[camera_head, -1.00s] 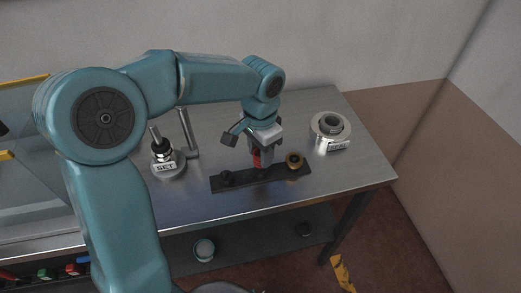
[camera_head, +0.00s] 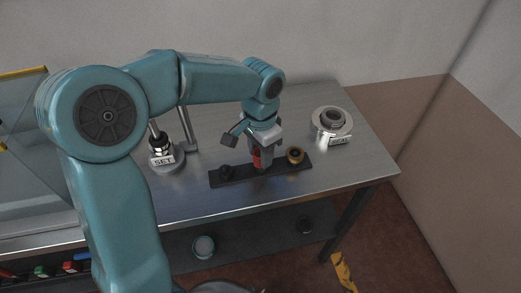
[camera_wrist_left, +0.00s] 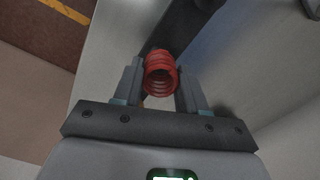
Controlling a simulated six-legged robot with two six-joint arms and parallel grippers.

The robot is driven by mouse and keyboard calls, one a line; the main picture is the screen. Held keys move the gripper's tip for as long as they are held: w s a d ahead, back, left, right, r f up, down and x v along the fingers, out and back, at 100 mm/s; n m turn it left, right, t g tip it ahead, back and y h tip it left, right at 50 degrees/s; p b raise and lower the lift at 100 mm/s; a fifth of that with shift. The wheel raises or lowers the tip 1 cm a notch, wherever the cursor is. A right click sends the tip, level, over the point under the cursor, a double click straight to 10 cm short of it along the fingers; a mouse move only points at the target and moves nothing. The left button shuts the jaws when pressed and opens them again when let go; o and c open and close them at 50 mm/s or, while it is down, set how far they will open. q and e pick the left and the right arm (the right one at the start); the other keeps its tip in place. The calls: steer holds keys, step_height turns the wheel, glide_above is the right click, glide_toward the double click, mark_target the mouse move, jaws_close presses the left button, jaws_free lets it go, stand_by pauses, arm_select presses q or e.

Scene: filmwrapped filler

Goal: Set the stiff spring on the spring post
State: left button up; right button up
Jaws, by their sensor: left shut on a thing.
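My left gripper (camera_head: 262,164) is shut on a red coil spring (camera_head: 256,160), at the middle of a dark rack strip (camera_head: 244,179) on the metal bench. In the left wrist view, the red spring (camera_wrist_left: 160,74) sits between the two fingers (camera_wrist_left: 160,90), with the dark strip beyond it. I cannot tell whether the spring still touches the strip. A round-based stand (camera_head: 163,152) with an upright black-and-chrome post and a "SET" label is left of the rack, close to my arm. I cannot tell for sure that it is the spring post. My right gripper is not in view.
A round metal fixture (camera_head: 344,126) with a label stands at the bench's right. The bench's front right is clear. A clear panel (camera_head: 30,130) is at the left.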

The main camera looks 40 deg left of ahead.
arm_select(q)
steer(key=o, duration=1.1)
steer(key=shift+o, duration=0.2)
step_height(320, 180, up, 16)
steer(key=p, duration=0.2)
steer(key=shift+r, duration=0.15)
steer(key=shift+s, duration=0.1)
